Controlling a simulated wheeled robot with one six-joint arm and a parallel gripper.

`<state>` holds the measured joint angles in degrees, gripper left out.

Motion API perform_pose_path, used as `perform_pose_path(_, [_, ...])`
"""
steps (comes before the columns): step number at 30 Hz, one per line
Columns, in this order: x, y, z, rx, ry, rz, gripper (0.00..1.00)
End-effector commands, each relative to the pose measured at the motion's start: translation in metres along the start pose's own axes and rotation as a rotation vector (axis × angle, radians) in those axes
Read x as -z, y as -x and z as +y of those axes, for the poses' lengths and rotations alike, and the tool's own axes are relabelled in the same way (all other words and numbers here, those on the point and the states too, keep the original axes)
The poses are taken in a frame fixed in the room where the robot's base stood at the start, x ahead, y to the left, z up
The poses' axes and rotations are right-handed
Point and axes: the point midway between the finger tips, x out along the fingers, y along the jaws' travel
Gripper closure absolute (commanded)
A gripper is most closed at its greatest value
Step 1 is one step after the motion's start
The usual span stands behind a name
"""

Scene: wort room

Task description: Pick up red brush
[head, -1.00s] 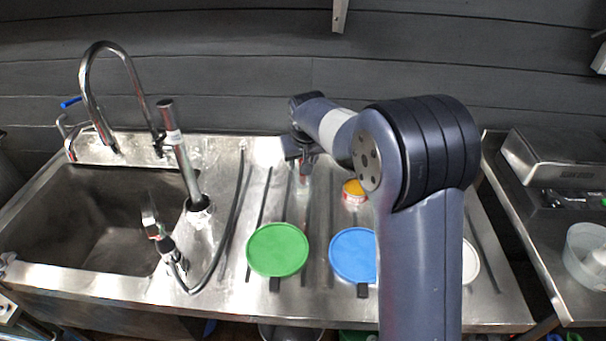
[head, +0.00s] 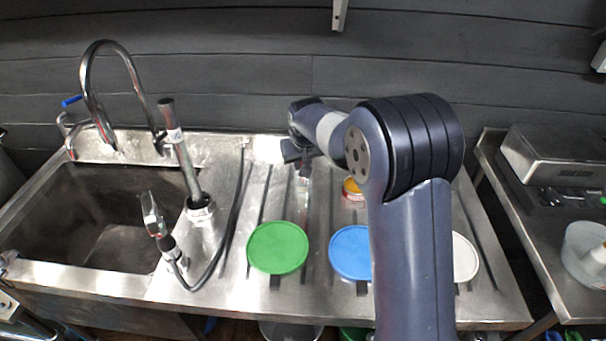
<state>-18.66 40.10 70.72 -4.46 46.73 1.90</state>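I cannot make out a red brush for certain in the head view. My gripper (head: 297,158) is small and far off, low over the back of the steel drainboard (head: 325,215), and my arm reaches to it from the right. Its fingers are too small and partly hidden to tell whether they are open or shut. A small yellow and red round thing (head: 352,190) stands on the drainboard to the right of my gripper, partly hidden by my arm.
Green (head: 278,248), blue (head: 350,253) and white (head: 464,258) round lids lie along the drainboard's front. A deep sink (head: 100,215) with a tall tap (head: 85,75) and a hose are at left. A scale (head: 560,160) stands on the right table.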

Motion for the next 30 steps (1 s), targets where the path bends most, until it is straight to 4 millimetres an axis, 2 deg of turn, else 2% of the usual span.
perform_pose_path(9, [0.000, 0.001, 0.000, 0.000, 0.000, 0.000, 1.00])
perform_pose_path(14, [0.004, 0.009, 0.001, 0.000, 0.000, 0.002, 1.00])
perform_pose_path(20, [0.015, 0.035, 0.002, 0.000, 0.000, 0.004, 1.00])
perform_pose_path(30, [0.042, 0.100, 0.006, 0.000, 0.000, 0.005, 1.00])
